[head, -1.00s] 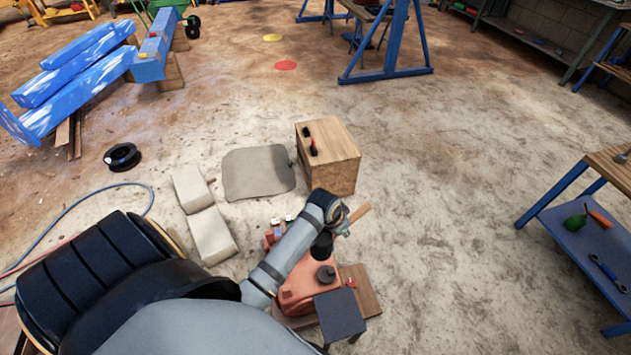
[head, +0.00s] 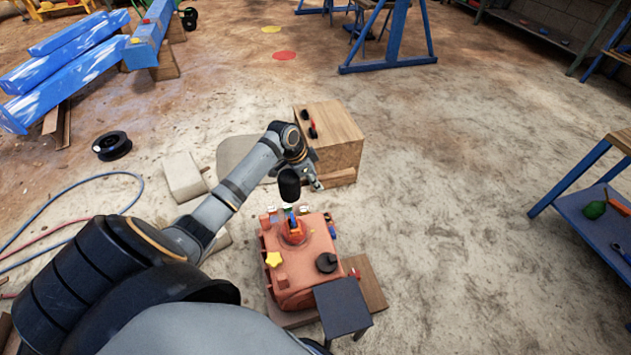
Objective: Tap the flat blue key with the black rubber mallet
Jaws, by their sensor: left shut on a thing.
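The black rubber mallet's head (head: 289,184) hangs in the air over the orange jaw crusher (head: 300,275). Its wooden handle (head: 342,177) sticks out to the right. My left gripper (head: 312,180) is shut on the mallet, beyond the crusher's far side, its fingers small and partly hidden. A small blue piece (head: 292,222), which looks like the flat blue key, stands in the raised orange seat on the crusher's top, just below the mallet head in the picture. A gap seems to show between them, but contact is hard to judge. My right gripper is out of view.
A yellow star-shaped knob (head: 274,259) and a black round knob (head: 326,262) are on the crusher. A wooden box (head: 335,140) is behind.

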